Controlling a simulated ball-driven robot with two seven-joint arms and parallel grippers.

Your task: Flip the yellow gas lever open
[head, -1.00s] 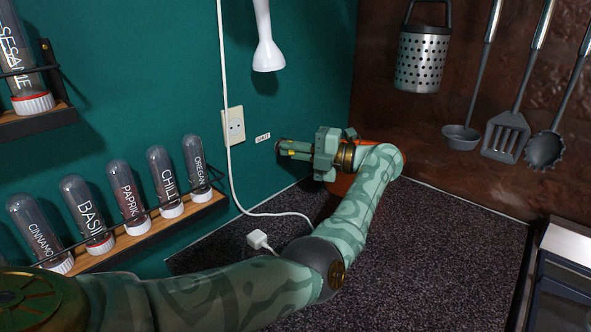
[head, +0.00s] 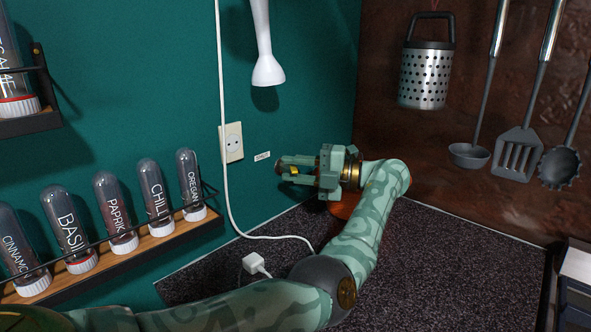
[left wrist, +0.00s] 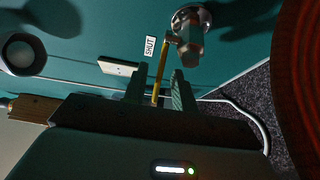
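The yellow gas lever (left wrist: 161,72) is a thin bar at a metal valve (left wrist: 190,24) on the teal wall. In the left wrist view it runs between the two fingers of my left gripper (left wrist: 159,92). The fingers are apart, with a gap on each side of the lever. In the head view my left gripper (head: 283,167) is close to the wall, and a bit of the yellow lever (head: 294,170) shows between its fingers. A white label (left wrist: 151,46) reading "SHUT" is on the wall beside the lever. The valve is mostly hidden in the head view. My right gripper is out of view.
A socket (head: 232,142) and a white cable (head: 222,110) are left of the gripper. A spice rack (head: 130,250) is at lower left. Utensils (head: 518,150) hang at right. A round orange thing (head: 345,207) is partly behind my arm. The dark counter (head: 450,270) is clear at right.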

